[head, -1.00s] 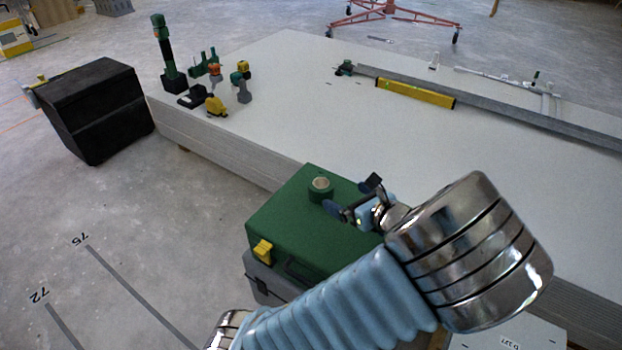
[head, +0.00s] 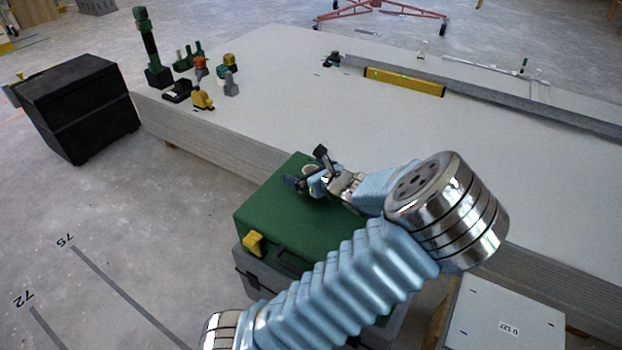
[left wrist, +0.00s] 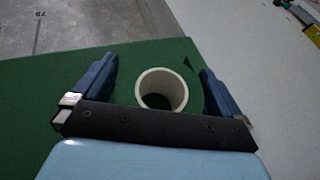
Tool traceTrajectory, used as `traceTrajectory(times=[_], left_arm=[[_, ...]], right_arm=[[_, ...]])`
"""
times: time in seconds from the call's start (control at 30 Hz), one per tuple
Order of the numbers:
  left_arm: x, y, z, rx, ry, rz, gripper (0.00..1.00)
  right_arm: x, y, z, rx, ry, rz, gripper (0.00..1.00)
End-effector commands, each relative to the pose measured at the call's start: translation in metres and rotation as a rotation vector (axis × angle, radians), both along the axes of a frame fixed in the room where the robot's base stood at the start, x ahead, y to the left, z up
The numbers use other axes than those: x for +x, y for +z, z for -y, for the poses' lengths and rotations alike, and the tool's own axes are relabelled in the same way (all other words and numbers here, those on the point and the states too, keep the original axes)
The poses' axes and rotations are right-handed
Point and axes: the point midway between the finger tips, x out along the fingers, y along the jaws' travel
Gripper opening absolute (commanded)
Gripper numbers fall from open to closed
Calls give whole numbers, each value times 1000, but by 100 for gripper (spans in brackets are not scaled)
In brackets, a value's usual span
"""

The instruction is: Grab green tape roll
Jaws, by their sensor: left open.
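The green tape roll (left wrist: 194,88) stands on the green lid of a toolbox (head: 270,215), and its pale inner core shows in the left wrist view. In the head view it is mostly hidden behind my left gripper (head: 308,168). In the left wrist view my left gripper (left wrist: 155,88) is open, with one blue finger on each side of the roll. The right finger is close to the roll's edge, and a gap shows on the left. I cannot tell whether either finger touches it. My right gripper is not in view.
A large stack of white panels (head: 400,140) lies behind the toolbox, with a yellow level (head: 405,82) and several tools (head: 200,85) on it. A black case (head: 78,105) stands at the left. A grey box (head: 508,322) is at the lower right.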

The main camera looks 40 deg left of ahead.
Motion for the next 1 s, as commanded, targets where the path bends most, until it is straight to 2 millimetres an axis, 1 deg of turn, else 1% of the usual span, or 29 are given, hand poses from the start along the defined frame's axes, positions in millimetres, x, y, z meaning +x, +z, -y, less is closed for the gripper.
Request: traceTrajectory(times=[0.1, 0.13, 0.5, 0.53, 0.73, 0.83, 0.93, 1.0], left_arm=[[0, 1, 0, 0, 0, 0, 100], [0, 1, 0, 0, 0, 0, 98], [0, 1, 1, 0, 0, 0, 42], [0, 1, 0, 1, 0, 1, 40], [0, 1, 0, 0, 0, 1, 40], [0, 5, 0, -1, 0, 2, 40], [0, 15, 1, -1, -1, 3, 40], [0, 29, 1, -2, 0, 5, 40]], right_arm=[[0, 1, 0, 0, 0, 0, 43], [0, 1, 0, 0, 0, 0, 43], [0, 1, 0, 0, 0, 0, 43], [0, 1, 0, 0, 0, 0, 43], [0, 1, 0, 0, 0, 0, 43], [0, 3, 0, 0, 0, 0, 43], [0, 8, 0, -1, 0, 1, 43], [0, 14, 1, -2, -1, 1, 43]])
